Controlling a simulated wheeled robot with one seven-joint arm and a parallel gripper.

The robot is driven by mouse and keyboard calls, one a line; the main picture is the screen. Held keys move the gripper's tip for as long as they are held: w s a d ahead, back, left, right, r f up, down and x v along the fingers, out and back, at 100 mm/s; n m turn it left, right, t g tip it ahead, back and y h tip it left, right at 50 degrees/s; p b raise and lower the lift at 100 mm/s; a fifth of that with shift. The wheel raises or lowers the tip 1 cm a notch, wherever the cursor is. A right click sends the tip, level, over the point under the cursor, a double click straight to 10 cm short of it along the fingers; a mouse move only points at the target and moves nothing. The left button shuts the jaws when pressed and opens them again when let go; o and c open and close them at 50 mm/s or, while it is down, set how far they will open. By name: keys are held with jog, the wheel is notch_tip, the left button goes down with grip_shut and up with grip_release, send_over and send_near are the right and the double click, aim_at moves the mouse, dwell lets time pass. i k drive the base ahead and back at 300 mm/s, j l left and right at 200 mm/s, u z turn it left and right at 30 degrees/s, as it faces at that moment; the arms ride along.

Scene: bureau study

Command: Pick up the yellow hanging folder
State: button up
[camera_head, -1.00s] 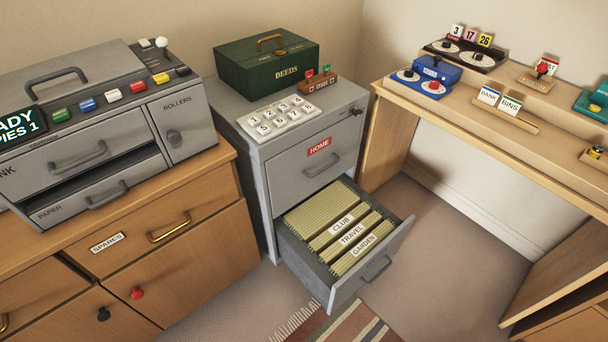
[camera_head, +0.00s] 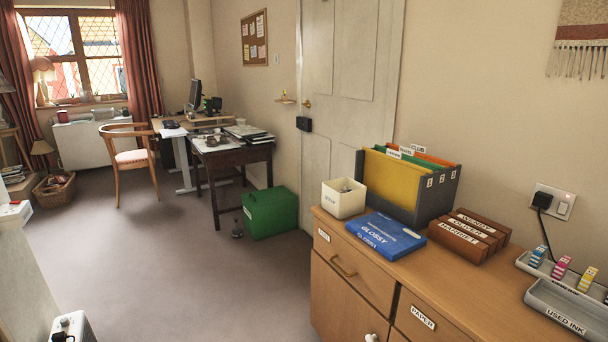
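The yellow hanging folder (camera_head: 391,180) stands upright in a grey file box (camera_head: 435,195) on the wooden cabinet at the right. It is at the front of the box, with a small white label on its top edge. A green folder (camera_head: 411,157) and an orange folder (camera_head: 432,158) stand behind it, with white tabs, one reading CLUB. My gripper is not in view.
A cream box (camera_head: 343,199), a blue GLOSSY pack (camera_head: 385,236) and brown named blocks (camera_head: 468,236) surround the file box. Grey ink trays (camera_head: 572,305) lie at the right. A green box (camera_head: 270,213) stands on the floor near the door (camera_head: 351,90). Open floor lies at left.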

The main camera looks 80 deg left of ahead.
aim_at(394, 180)
jog(key=u, duration=1.7)
jog(key=i, duration=0.15)
